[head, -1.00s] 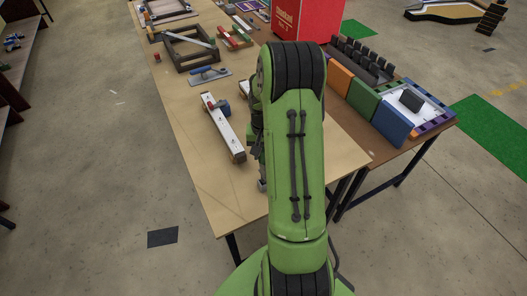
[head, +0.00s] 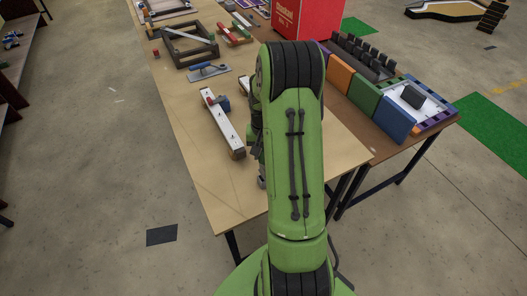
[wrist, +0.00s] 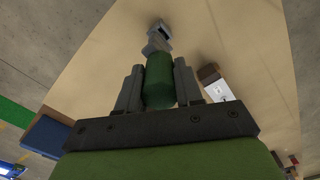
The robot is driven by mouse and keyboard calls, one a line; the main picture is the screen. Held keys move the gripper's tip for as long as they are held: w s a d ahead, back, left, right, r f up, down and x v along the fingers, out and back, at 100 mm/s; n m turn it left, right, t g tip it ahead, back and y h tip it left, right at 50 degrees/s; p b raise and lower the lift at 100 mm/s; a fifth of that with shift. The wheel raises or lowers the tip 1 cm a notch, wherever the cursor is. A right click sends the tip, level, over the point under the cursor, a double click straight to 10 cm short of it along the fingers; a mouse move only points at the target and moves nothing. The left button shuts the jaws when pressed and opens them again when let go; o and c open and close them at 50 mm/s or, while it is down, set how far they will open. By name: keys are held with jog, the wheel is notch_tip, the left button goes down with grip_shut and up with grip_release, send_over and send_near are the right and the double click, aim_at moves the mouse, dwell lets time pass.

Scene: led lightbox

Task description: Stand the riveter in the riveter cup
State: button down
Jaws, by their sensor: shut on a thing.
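The riveter (wrist: 160,82) shows in the wrist view as a dark green cylindrical handle with a grey, angular head at its far end. My gripper (wrist: 158,78) is shut on the green handle, with one grey finger on each side. The riveter's head appears over the bare tan tabletop; I cannot tell its height. In the head view my green arm hides most of the gripper and the riveter. I cannot make out the riveter cup in either view.
The tan table (head: 205,178) is bare at its near left. A white-topped rail (head: 222,125) with a blue and red tool lies left of my arm. A blue-handled trowel (head: 208,72) and dark frame (head: 187,45) lie farther back. Coloured panels (head: 363,95) stand at right.

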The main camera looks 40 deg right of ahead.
jog(key=shift+f+b, duration=0.5)
jog(key=shift+f, duration=0.2)
jog(key=c, duration=0.7)
grip_release()
jog(key=shift+o, duration=0.2)
notch_tip(320, 180, up, 16)
jog(key=p, duration=0.1)
jog(key=shift+p, duration=0.3)
jog(key=shift+f, duration=0.1)
jog(key=s+a+r+n+t, duration=0.1)
jog(key=a+r+n, duration=0.1)
jog(key=a+r, duration=0.4)
jog(key=s+a+r+n+t, duration=0.2)
jog(key=s+a+n+t, duration=0.2)
jog(key=s+a, duration=1)
jog(key=a+n, duration=0.3)
jog(key=shift+s+r+t, duration=0.25)
jog(key=shift+r+t, duration=0.05)
jog(key=shift+r, duration=0.1)
